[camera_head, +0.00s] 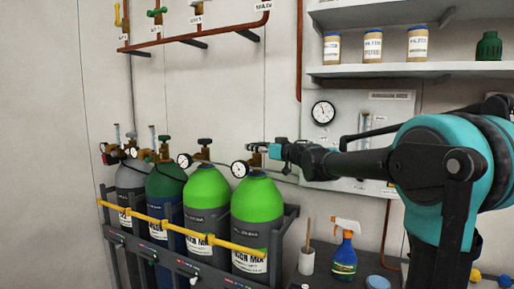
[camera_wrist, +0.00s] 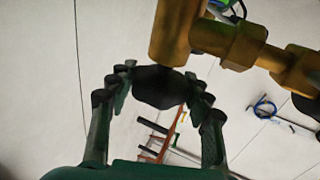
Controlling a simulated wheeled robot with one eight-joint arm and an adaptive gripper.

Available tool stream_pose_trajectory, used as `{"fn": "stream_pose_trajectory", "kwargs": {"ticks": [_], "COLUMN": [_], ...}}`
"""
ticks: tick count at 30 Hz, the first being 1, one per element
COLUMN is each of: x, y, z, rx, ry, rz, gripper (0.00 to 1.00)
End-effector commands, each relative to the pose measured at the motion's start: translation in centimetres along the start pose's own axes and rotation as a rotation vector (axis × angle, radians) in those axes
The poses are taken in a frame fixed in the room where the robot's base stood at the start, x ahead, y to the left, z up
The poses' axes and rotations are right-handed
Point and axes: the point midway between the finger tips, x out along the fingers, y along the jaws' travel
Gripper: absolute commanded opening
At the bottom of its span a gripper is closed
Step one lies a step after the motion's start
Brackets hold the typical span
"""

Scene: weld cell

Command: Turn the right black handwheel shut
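The right black handwheel (camera_wrist: 158,86) shows in the wrist view as a dark round knob beside the brass valve body (camera_wrist: 175,35). My gripper (camera_wrist: 160,88) has one finger on each side of it, and both fingertips appear to touch its rim. In the head view my gripper (camera_head: 264,149) is at the valve on top of the rightmost light green cylinder (camera_head: 257,202) and hides that handwheel. Another black handwheel (camera_head: 204,141) sits on the light green cylinder (camera_head: 207,195) to its left.
A round gauge (camera_head: 239,169) is close below my gripper. A dark green cylinder (camera_head: 165,185) and a grey one (camera_head: 130,176) stand further left in the rack, behind a yellow bar (camera_head: 180,230). A spray bottle (camera_head: 345,250) stands at lower right. A wall panel gauge (camera_head: 323,112) is behind my arm.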

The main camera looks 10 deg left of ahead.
Motion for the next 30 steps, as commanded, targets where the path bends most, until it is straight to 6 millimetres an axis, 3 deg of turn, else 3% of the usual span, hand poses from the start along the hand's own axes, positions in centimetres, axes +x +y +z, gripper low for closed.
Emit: {"fn": "stream_pose_trajectory", "kwargs": {"ticks": [5,17,30], "x": [-0.01,0.01,0.14], "y": [0.0,-0.22,-0.39], "z": [0.0,0.0,-0.01], "rx": [0.0,0.0,0.0], "ry": [0.0,-0.001,-0.006], "rz": [0.0,0.098,0.451], "gripper": [0.21,0.21,0.21]}}
